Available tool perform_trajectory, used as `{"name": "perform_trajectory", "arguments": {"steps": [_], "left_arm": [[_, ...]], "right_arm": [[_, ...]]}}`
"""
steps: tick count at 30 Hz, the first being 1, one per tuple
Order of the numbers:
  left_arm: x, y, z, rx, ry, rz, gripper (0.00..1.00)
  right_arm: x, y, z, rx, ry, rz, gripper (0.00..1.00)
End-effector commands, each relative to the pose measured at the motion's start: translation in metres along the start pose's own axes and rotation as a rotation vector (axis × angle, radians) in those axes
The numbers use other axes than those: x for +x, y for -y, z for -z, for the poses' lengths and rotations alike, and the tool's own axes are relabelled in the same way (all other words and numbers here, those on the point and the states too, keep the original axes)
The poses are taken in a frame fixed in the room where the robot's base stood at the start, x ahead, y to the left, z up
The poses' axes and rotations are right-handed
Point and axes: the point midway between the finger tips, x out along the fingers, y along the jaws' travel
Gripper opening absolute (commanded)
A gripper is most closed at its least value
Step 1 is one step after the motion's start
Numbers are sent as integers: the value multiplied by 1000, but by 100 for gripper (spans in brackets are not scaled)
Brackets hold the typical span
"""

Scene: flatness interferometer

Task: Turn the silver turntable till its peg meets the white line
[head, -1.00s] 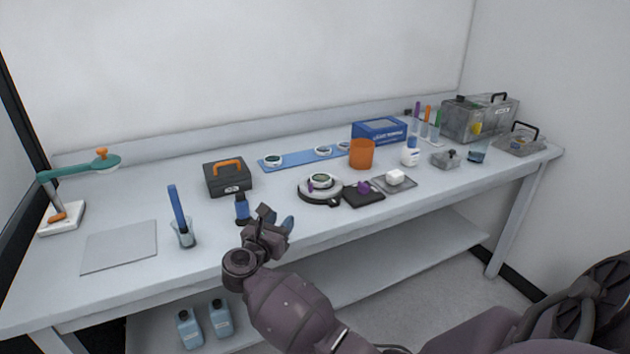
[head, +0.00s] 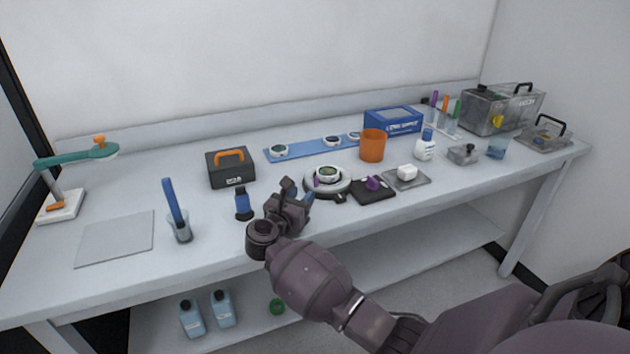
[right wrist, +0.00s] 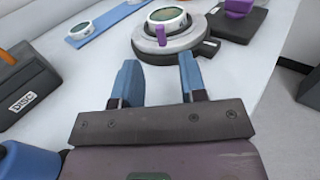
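The silver turntable (head: 343,184) is a round disc on a dark base, standing near the front edge of the bench. A round optic in a white ring (head: 327,174) sits on it. A purple peg (right wrist: 161,36) stands up from the turntable's near side in the right wrist view, where the silver disc (right wrist: 184,42) also shows. I cannot make out the white line. My right gripper (right wrist: 160,75) is open and empty, its two blue fingers pointing at the turntable from a short distance. In the head view the right gripper (head: 298,196) is left of the turntable. My left gripper is not in view.
A black block with a purple knob (head: 373,192) stands right of the turntable. An orange cup (head: 372,146) and a blue strip with lenses (head: 305,148) are behind it.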

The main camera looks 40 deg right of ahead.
Motion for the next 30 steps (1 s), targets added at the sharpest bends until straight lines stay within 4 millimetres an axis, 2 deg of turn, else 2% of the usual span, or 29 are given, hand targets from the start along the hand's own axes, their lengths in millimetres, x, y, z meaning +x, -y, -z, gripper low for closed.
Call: {"name": "perform_trajectory", "arguments": {"steps": [6,13,19,27,30], "left_arm": [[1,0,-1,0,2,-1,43],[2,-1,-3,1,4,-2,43],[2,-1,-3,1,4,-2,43],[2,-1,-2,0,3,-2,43],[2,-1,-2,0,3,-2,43]], "right_arm": [[40,0,0,-3,4,1,39],[69,0,0,-3,2,1,39],[79,0,0,-1,1,0,39],[80,0,0,-1,0,0,39],[80,0,0,-1,1,0,25]]}}
